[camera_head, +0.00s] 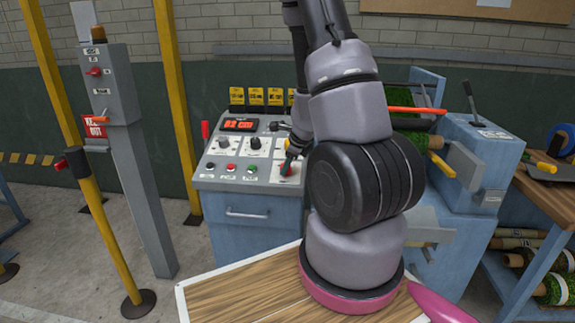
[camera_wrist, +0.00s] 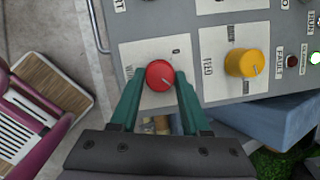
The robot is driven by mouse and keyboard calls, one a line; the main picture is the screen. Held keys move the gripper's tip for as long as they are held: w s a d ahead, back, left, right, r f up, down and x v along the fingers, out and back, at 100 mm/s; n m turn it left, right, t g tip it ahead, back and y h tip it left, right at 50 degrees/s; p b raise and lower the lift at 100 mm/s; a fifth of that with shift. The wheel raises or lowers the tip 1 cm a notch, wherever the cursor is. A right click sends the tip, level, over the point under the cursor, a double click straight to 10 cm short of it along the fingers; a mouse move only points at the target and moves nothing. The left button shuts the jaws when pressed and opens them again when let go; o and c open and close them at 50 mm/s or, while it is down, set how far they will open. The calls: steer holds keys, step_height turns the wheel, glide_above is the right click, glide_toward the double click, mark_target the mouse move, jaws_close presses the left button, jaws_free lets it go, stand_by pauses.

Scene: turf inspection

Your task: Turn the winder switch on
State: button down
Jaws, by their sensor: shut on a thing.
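The red rotary knob (camera_wrist: 160,75) sits on a white plate of the control panel in the wrist view; I take it as the winder switch, with a "0" mark and sideways lettering beside it. My gripper (camera_wrist: 160,83) has its two green fingers on either side of this knob and is shut on it. A short pale pointer line shows on the knob's face. In the head view my gripper (camera_head: 288,164) is at the right front of the control console (camera_head: 232,205), and my arm hides part of the panel.
The console display (camera_head: 240,124) reads about 82 cm. A grey post (camera_head: 140,190) and yellow poles stand left; a blue machine (camera_head: 470,160) stands right.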

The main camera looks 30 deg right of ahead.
steer(key=shift+c, duration=1.9)
jaws_free()
steer(key=shift+r, duration=0.15)
